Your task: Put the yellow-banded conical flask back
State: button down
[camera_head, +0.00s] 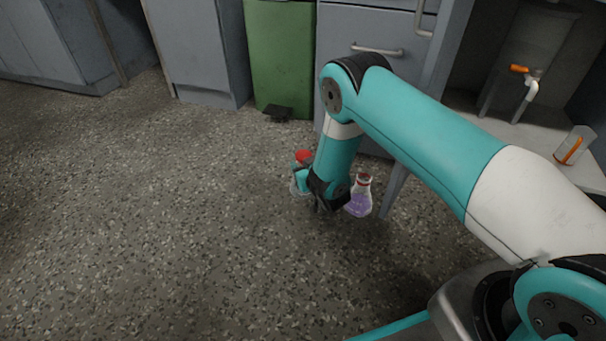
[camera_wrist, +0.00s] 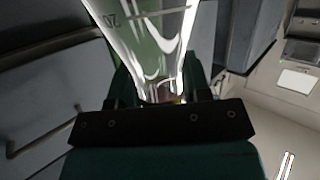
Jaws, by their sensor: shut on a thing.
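My gripper (camera_head: 330,203) is low over the speckled floor, pointing down. In the wrist view its dark jaws (camera_wrist: 162,95) are shut on a clear glass vessel (camera_wrist: 150,35) with printed marks, its wider part toward the top of the picture. In the head view a flask with purple liquid (camera_head: 359,199) and a reddish neck shows just right of my gripper. A red-topped thing (camera_head: 303,157) shows to its left, partly hidden by my arm. I cannot tell from the head view which of them is held. No yellow band can be made out.
A green pedal bin (camera_head: 281,60) stands against blue-grey cabinets (camera_head: 200,50). A bench on the right bears a container with an orange-handled tap (camera_head: 525,75) and an orange-labelled beaker (camera_head: 573,146). A bench leg (camera_head: 394,188) is close to the purple flask. The floor to the left is clear.

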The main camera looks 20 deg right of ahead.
jog(key=shift+f, duration=0.55)
jog(key=shift+f, duration=0.15)
jog(key=c, duration=0.6)
grip_release()
jog(key=shift+o, duration=0.2)
